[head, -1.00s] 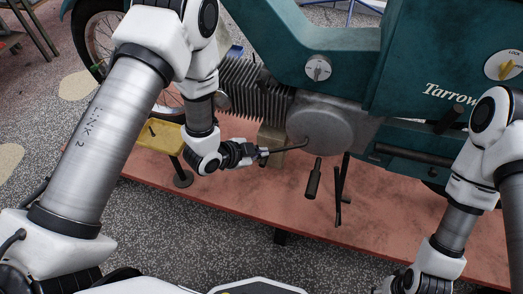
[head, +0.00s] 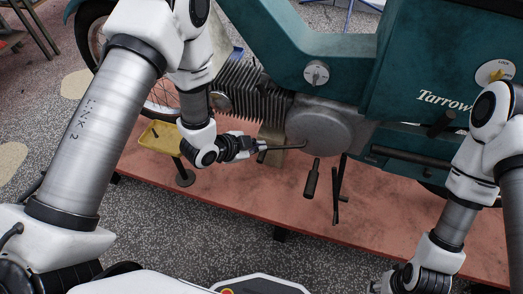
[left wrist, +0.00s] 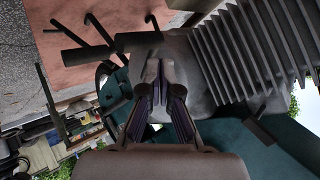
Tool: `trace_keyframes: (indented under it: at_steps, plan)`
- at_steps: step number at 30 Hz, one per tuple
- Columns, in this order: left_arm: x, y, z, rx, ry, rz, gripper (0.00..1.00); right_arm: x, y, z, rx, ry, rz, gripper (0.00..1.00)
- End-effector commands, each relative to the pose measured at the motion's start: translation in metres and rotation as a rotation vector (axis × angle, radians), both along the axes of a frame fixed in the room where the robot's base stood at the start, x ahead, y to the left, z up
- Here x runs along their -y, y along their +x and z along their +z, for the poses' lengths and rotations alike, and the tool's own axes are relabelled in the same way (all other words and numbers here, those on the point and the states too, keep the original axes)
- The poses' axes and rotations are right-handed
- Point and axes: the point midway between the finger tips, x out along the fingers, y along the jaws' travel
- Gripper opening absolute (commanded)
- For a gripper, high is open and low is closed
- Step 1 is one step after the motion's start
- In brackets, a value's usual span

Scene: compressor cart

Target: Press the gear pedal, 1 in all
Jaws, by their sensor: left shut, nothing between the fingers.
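The gear pedal (head: 287,147) is a thin dark lever in front of the round grey engine cover (head: 318,130), nearly level in the head view. My left gripper (head: 262,147) is shut and empty at its front end, and a short dark peg shows just below the fingertips. I cannot tell whether they touch. In the left wrist view the closed fingers (left wrist: 160,85) point at the engine, with dark cylindrical pegs (left wrist: 138,41) beyond them.
The teal motorcycle (head: 345,45) stands on a reddish platform (head: 225,185). Engine fins (head: 250,95) rise behind my left gripper. A dark footrest (head: 312,180) and a stand lever (head: 337,200) hang below the cover. A yellow tray (head: 160,137) is left of my gripper.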

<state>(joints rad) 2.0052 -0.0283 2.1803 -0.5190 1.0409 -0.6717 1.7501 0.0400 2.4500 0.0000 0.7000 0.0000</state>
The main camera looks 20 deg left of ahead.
Motion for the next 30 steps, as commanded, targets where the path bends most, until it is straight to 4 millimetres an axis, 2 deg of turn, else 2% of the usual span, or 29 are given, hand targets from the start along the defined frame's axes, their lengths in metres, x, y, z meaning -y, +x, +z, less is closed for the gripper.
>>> trace_keyframes:
  at_steps: [5, 19, 30]
  plan:
    - [0.000, 0.000, 0.003, 0.001, 0.000, 0.001, 0.00, 0.000, 0.000, 0.003, 0.000, 0.000, 0.000, 0.44]
    - [-0.008, 0.000, 0.049, 0.001, -0.001, 0.001, 0.00, 0.000, 0.000, 0.042, 0.000, 0.000, 0.000, 0.44]
    - [-0.009, 0.000, 0.049, 0.000, 0.000, 0.000, 0.00, 0.000, 0.000, 0.041, 0.000, 0.000, 0.000, 0.44]
